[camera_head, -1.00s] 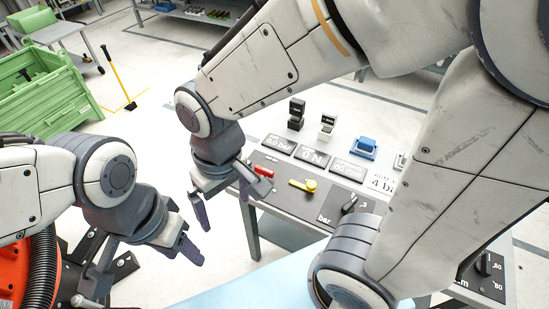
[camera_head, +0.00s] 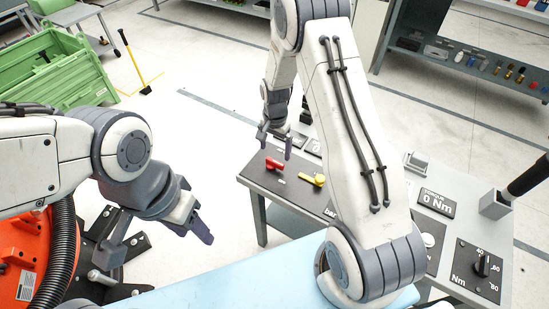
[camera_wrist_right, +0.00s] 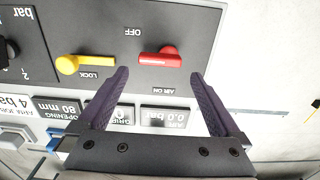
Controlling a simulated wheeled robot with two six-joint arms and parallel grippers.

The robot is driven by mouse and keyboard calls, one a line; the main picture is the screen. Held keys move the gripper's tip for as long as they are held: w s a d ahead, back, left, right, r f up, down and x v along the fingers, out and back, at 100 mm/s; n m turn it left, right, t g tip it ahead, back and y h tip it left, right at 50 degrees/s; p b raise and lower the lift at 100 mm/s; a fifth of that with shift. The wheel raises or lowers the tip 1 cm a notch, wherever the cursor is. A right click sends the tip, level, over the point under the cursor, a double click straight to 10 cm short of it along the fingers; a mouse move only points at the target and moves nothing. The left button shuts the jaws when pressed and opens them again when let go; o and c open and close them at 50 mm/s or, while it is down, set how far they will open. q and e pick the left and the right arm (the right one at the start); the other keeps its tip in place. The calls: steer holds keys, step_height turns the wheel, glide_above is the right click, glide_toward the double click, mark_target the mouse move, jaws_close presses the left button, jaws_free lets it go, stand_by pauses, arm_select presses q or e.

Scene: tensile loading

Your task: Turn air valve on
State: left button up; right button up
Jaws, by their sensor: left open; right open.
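The red valve handle (camera_head: 274,163) lies on the dark control panel (camera_head: 290,190) at its left end. In the right wrist view the red handle (camera_wrist_right: 160,59) shows upside down between the printed words AIR ON and OFF, its thin end pointing left. My right gripper (camera_head: 275,147) is open and empty near the handle. In the right wrist view its fingers (camera_wrist_right: 160,76) stand either side of the handle's line, with the handle just past the tips; I see no contact. My left gripper (camera_head: 153,252) is open and empty, left of the table.
A yellow lock handle (camera_head: 313,180) sits beside the red one and also shows in the right wrist view (camera_wrist_right: 83,65). Display plates, including the 0.0 bar air plate (camera_wrist_right: 166,117), stand near my right fingers. My right arm covers the panel's middle. A green crate (camera_head: 55,70) stands far left.

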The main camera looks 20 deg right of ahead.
mark_target(275, 161)
step_height(275, 161, down, 6)
steer(key=shift+p, duration=0.4)
steer(key=c, duration=1.1)
